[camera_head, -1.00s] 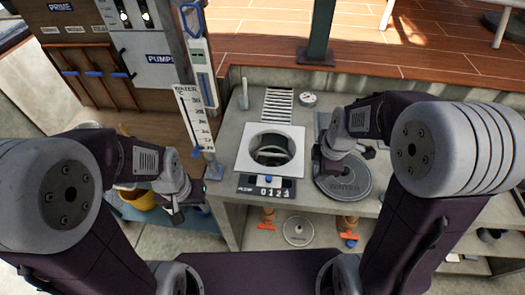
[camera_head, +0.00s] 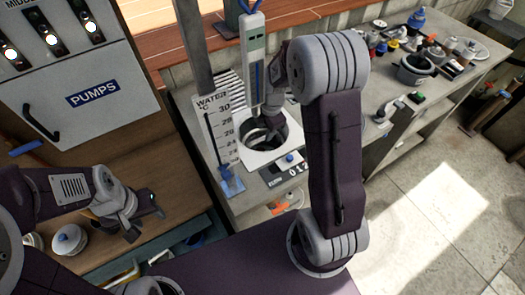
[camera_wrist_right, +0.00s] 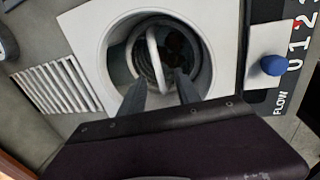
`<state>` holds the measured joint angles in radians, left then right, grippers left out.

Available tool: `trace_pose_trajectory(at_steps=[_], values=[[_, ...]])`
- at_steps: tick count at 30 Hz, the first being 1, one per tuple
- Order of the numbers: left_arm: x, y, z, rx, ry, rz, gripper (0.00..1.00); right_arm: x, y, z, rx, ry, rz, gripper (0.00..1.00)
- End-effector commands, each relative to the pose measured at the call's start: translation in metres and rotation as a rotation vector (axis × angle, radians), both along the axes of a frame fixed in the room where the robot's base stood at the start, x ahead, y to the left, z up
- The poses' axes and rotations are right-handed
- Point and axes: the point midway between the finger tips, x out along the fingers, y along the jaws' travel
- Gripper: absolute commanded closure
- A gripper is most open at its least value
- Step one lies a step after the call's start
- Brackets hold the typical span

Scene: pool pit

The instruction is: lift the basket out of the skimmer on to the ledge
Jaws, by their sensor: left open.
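The skimmer (camera_head: 284,150) is a white square plate with a round opening in the grey ledge (camera_head: 240,203). It also shows in the right wrist view (camera_wrist_right: 84,22). Inside it sits the basket (camera_wrist_right: 176,45), with a pale arched handle (camera_wrist_right: 152,55) standing up. My right gripper (camera_wrist_right: 160,78) points down at the opening. Its two dark fingers are apart, with the handle appearing between them; contact cannot be told. My left gripper (camera_head: 145,215) is open and empty, left of the ledge over the lower shelf.
A water temperature scale (camera_head: 212,125) and a hanging blue-topped gauge (camera_head: 254,60) stand close beside the skimmer. Bottles and caps (camera_head: 425,50) crowd the far right counter.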

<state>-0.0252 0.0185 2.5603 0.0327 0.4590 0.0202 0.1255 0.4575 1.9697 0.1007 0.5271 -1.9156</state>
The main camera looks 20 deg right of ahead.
Motion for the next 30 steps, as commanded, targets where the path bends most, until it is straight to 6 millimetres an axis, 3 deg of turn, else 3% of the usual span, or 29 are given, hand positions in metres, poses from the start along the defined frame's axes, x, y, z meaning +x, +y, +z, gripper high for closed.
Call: trace_pose_trajectory(at_steps=[3,10,18,25,30], values=[[0.000,0.000,-0.001,0.000,0.000,0.000,0.52,0.003,0.001,-0.019,0.001,0.004,0.001,0.61],[0.000,0.000,0.000,0.000,0.000,0.000,0.52,0.006,0.000,-0.031,0.000,0.003,0.001,0.61],[0.000,0.000,0.000,0.000,0.000,0.000,0.52,0.016,-0.002,-0.073,0.001,0.001,0.001,0.61],[0.000,0.000,0.000,0.000,0.000,0.000,0.52,0.017,-0.002,-0.075,0.000,-0.001,0.001,0.61],[0.000,0.000,0.000,0.000,0.000,0.000,0.52,0.017,-0.002,-0.075,0.000,0.000,0.001,1.00]])
